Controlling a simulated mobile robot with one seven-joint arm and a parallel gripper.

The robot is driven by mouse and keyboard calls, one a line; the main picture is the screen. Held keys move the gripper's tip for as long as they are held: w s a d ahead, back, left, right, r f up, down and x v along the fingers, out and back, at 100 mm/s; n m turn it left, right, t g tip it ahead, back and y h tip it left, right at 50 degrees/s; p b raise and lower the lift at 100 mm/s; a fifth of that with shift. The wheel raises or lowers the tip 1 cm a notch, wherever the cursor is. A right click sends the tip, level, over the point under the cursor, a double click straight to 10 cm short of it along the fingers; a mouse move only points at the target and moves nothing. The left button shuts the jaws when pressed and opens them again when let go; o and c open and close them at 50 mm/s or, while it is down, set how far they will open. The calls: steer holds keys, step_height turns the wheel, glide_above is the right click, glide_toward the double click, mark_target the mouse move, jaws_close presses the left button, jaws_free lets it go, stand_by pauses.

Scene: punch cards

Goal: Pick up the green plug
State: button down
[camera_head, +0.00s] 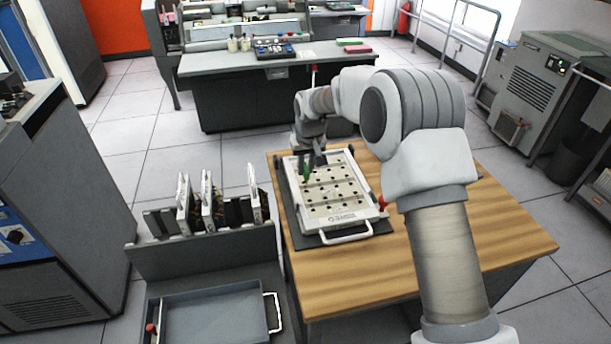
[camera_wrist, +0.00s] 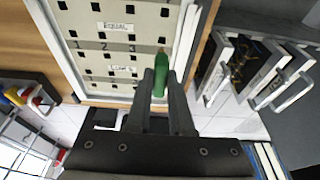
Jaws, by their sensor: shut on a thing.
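The green plug (camera_head: 306,173) is small and stands out against the pale plugboard (camera_head: 350,211) on the wooden table. In the wrist view, the plug (camera_wrist: 162,70) sits between the fingertips of my gripper (camera_wrist: 160,88), which is shut on it. The plug's far tip points toward the board (camera_wrist: 88,12), with its rows of square holes and printed labels. My gripper (camera_head: 311,160) is over the board's far left part in the head view. I cannot tell whether the plug's tip touches the board or is just above it.
A rack with upright panels (camera_head: 208,203) stands left of the table, with a grey tray (camera_head: 275,312) in front. The wooden table top (camera_head: 505,225) is clear at right. A grey desk (camera_head: 240,63) with bottles stands behind.

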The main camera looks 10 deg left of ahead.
steer(key=s+d+r+p, duration=0.3)
steer(key=s+d+r, duration=0.1)
steer(key=s+r, duration=0.6)
steer(key=shift+s+d+r, duration=0.25)
steer(key=shift+d+r, duration=0.15)
steer(key=shift+r, duration=0.4)
stand_by(0.6)
